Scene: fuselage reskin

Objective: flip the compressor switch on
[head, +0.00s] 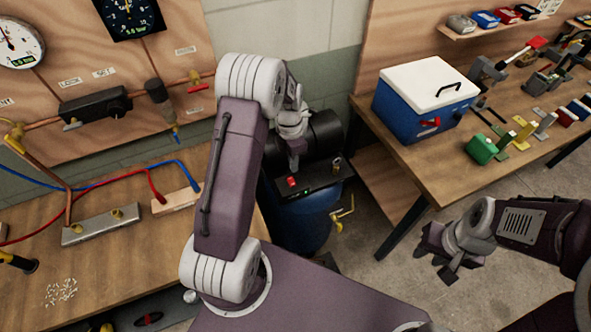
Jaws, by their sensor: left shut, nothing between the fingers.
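The compressor stands on the floor between the two benches, with a blue tank (304,228), a black motor (325,132) and a dark control panel (318,179) on top. A small red switch (292,182) sits at the panel's left end, with a tiny green spot beside it. My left gripper (294,168) is shut and empty, pointing down just above and behind the red switch. I cannot tell whether it touches the switch, or which way the switch is set. My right gripper (437,258) is open and empty over the floor at the right, away from the compressor.
A blue cooler with a white lid (425,92) and several tools stand on the right bench (425,168). The left bench (115,262) holds hoses and a metal manifold (100,225). A yellow valve handle (345,212) sticks out beside the tank. Floor is clear between compressor and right gripper.

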